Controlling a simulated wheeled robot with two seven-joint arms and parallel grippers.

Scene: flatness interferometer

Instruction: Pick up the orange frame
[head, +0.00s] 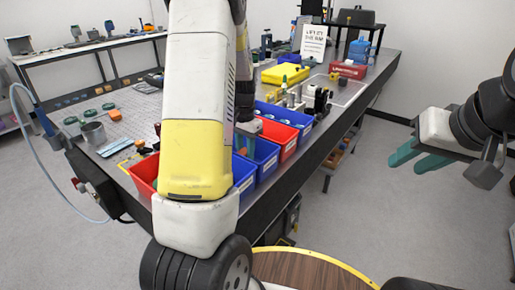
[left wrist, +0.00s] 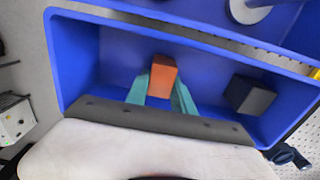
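The orange frame (left wrist: 161,77) shows as a small solid-looking orange block inside a blue bin (left wrist: 75,60) in the left wrist view. My left gripper (left wrist: 163,90) reaches into this bin, with one teal finger against each side of the orange block; it looks shut on it. The block's lower part is hidden. In the head view my left arm covers most of that gripper and the orange frame. My right gripper (head: 404,166) is open and empty, out over the floor to the right of the bench.
A dark block (left wrist: 250,95) lies in the same bin, to the right. The bench (head: 345,108) holds a row of bins, including a red bin (head: 287,143), a yellow box (head: 285,74) and metal parts. A round wooden table (head: 300,270) stands in front.

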